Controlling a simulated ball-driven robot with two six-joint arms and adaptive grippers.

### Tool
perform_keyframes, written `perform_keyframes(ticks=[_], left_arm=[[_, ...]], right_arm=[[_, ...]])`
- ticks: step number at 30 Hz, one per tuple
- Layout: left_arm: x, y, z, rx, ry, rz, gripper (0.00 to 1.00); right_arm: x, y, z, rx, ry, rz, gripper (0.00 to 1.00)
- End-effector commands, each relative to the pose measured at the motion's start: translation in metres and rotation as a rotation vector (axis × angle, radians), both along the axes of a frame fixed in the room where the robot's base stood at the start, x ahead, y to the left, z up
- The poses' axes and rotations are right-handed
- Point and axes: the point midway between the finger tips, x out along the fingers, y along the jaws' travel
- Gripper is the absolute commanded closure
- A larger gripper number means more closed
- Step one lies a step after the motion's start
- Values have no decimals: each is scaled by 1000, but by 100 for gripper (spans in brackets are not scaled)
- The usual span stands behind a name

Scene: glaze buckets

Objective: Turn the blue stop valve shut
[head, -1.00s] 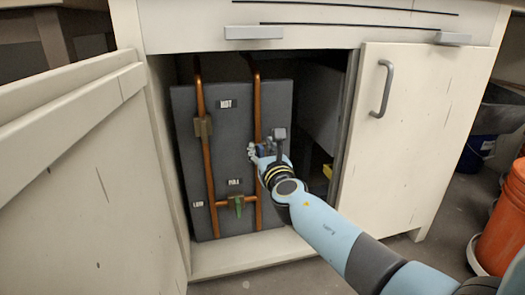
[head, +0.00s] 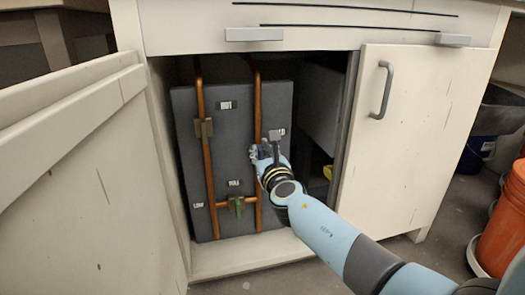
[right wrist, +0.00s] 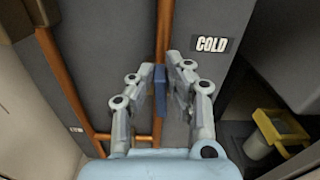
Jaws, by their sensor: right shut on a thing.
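The blue stop valve (right wrist: 160,88) is on a copper pipe (right wrist: 164,35) beside the COLD label (right wrist: 212,44). In the right wrist view its blue handle shows as a narrow upright shape, roughly in line with the pipe. My right gripper (right wrist: 161,72) is shut on the handle, with one finger on each side of it. In the head view the right gripper (head: 262,150) covers most of the valve, against the right pipe (head: 258,100). My left gripper is not in view.
A brass valve (head: 204,128) sits on the left pipe, and a green valve (head: 237,206) on the lower cross pipe. The cabinet's open left door (head: 80,180) and shut right door (head: 390,150) flank the opening. An orange bucket (head: 503,225) is outside.

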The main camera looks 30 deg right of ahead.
Motion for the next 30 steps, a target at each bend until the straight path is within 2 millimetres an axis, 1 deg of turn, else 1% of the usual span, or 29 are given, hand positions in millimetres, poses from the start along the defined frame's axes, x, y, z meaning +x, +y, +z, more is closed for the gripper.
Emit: perform_keyframes(ticks=[6,30], left_arm=[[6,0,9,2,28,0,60],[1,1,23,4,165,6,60]], right_arm=[[1,5,0,-158,42,1,100],[5,21,-13,-894,234,2,100]])
